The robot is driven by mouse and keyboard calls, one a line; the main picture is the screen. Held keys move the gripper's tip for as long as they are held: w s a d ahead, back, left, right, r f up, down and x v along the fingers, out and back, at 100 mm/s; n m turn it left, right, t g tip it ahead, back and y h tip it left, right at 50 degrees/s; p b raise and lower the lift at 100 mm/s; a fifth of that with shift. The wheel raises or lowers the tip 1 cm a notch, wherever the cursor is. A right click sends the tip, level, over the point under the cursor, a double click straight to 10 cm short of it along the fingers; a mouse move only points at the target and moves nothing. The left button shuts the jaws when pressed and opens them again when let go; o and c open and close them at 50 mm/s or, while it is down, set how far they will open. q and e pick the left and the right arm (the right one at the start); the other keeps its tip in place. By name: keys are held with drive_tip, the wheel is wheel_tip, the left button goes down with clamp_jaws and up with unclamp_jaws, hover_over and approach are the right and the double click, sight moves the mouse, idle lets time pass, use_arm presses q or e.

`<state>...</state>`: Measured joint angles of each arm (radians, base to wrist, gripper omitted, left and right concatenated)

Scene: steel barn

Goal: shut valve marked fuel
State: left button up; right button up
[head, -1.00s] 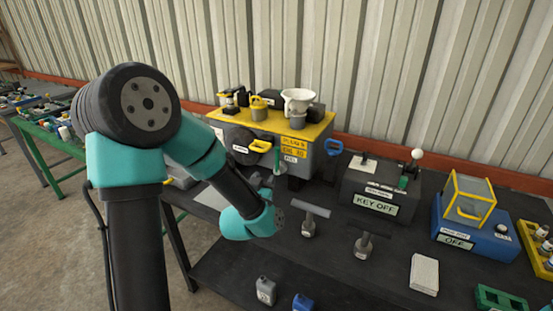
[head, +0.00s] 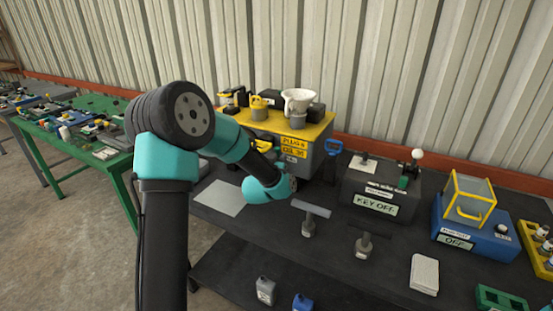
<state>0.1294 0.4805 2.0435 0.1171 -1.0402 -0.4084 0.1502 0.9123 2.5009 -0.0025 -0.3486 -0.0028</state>
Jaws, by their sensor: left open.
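The grey engine-like box with a yellow top (head: 284,126) stands at the back of the bench in the head view. Its front carries yellow labels (head: 294,142) and a small white label (head: 293,153) that is too small to read surely. The yellow lever on its front is mostly hidden behind my left arm. My left gripper (head: 284,170) is in front of this box, largely covered by its own wrist; it is open, and I see nothing held. Whether it touches the lever cannot be told. My right gripper is not in view.
A blue handle (head: 333,148) is at the box's right side. A dark box marked KEY OFF (head: 375,204) and a blue box marked OFF (head: 468,240) stand to the right. A pale sheet (head: 220,198) lies at the left.

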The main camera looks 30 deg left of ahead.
use_arm(q)
drive_tip(key=shift+c, duration=0.4)
clamp_jaws()
